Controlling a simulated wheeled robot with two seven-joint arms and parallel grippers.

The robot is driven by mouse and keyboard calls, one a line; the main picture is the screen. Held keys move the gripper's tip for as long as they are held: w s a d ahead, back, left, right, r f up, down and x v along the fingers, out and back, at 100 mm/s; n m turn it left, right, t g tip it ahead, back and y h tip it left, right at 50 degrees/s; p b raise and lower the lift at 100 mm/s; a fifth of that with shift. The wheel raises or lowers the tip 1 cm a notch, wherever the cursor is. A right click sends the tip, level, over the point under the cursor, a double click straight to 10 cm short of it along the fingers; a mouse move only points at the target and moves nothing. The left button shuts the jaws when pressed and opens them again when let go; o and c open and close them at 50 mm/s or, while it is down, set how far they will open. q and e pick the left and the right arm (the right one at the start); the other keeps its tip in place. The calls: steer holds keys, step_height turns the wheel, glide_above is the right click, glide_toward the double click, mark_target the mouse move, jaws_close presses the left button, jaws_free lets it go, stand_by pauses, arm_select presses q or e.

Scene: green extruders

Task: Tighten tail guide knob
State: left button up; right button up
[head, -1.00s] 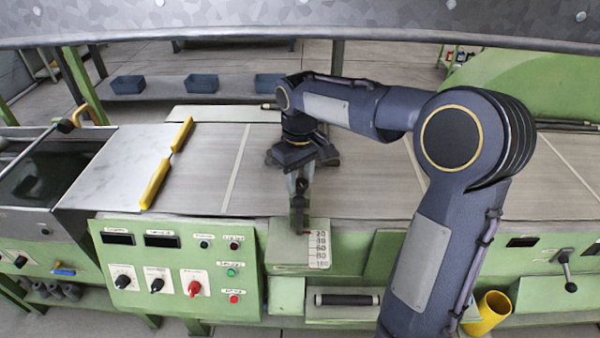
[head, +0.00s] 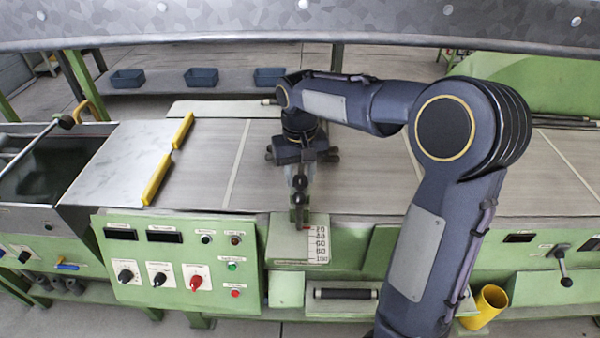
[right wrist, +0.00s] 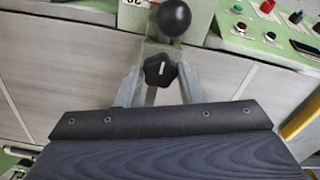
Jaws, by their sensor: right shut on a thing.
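A black star-shaped knob (right wrist: 160,70) with a white line on its face shows in the right wrist view, between the fingers of my right gripper (right wrist: 159,88). The gripper is shut on it. A black ball knob (right wrist: 174,18) stands just beyond it on the same narrow guide. In the head view my right gripper (head: 299,178) points down over the guide, behind the white numbered scale (head: 318,243) on the green machine. The fingers partly hide the star knob there. My left gripper is not in view.
A green control panel (head: 178,262) with several knobs and buttons is at the left of the scale. A yellow bar (head: 156,180) lies on the table edge further left. A yellow cup (head: 487,308) sits at the lower right. The grey table around the gripper is mostly clear.

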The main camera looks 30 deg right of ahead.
mark_target(300, 179)
steer(key=o, duration=0.7)
step_height(300, 179, up, 8)
steer(key=shift+f, duration=0.1)
steer(key=shift+s, duration=0.1)
stand_by(0.5)
steer(key=s+a+f+t+y, duration=0.2)
steer(key=s+a+f, duration=0.1)
steer(key=s, duration=0.8)
steer(key=s+a+f+n+t+y, duration=0.1)
steer(key=s+a+f+t, duration=0.2)
steer(key=s, duration=0.8)
steer(key=shift+a+f+t+y, duration=0.3)
steer(key=shift+a+f+y, duration=0.1)
steer(key=shift+a+f, duration=0.25)
